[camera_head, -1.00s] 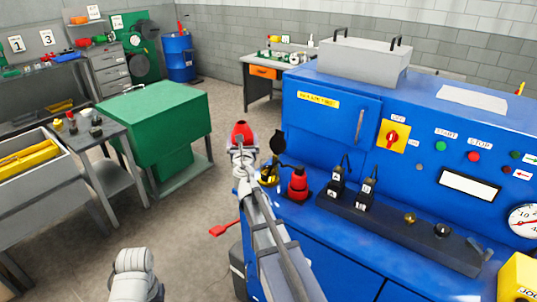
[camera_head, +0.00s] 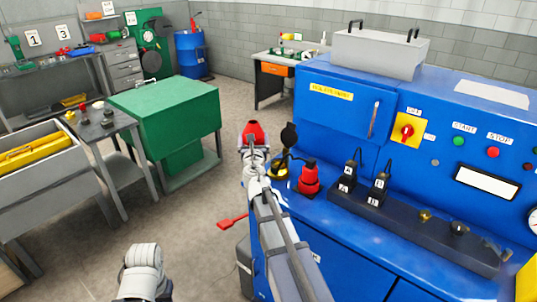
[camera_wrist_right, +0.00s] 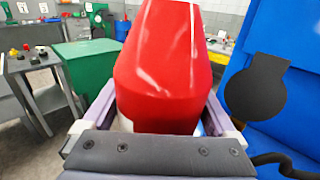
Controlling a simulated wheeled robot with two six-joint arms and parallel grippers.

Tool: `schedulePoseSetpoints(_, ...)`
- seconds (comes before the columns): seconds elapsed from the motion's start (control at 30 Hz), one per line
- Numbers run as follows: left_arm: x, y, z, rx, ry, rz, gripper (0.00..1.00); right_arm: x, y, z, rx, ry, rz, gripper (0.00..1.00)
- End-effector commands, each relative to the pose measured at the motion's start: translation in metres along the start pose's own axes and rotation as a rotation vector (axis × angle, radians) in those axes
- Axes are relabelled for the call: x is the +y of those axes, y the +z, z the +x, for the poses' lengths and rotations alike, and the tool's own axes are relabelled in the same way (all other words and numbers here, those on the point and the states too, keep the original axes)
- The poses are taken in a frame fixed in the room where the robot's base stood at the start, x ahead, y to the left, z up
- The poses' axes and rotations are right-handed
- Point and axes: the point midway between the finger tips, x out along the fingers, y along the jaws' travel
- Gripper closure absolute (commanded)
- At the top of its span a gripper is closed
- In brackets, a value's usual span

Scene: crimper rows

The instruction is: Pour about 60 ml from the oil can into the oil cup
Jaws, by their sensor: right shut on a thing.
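The red oil can (camera_head: 254,132) is gripped by my right gripper (camera_head: 254,155), just off the left edge of the blue machine. It fills the middle of the right wrist view (camera_wrist_right: 170,65), between the two fingers, and looks roughly upright. What seems to be the oil cup (camera_head: 281,170), yellow and dark with a raised round black lid (camera_head: 289,135), sits at the machine's left edge, just right of the gripper. The cup's inside is not visible. In the right wrist view the black lid (camera_wrist_right: 257,85) stands right of the can. My left gripper is out of frame.
A red bottle-like object (camera_head: 308,178) stands close right of the cup. Beyond it is a dark rail (camera_head: 400,225) with black plugs.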

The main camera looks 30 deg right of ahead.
Motion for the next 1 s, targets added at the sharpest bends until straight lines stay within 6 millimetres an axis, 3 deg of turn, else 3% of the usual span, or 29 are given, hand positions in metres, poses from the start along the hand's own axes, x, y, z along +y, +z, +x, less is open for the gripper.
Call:
schedulePoseSetpoints(0.03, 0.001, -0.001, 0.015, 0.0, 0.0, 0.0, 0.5, 0.0, -0.015, 0.0, 0.0, 0.0, 0.0, 0.79)
schedulePoseSetpoints(0.2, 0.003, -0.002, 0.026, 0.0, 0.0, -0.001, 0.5, 0.0, -0.026, 0.0, 0.0, 0.0, -0.001, 0.79)
schedulePoseSetpoints(0.67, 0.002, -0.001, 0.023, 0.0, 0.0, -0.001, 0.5, -0.001, -0.023, 0.0, 0.0, 0.0, 0.028, 0.79)
schedulePoseSetpoints(1.0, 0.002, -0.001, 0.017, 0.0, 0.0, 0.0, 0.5, -0.005, -0.018, -0.001, 0.002, 0.0, 0.187, 0.79)
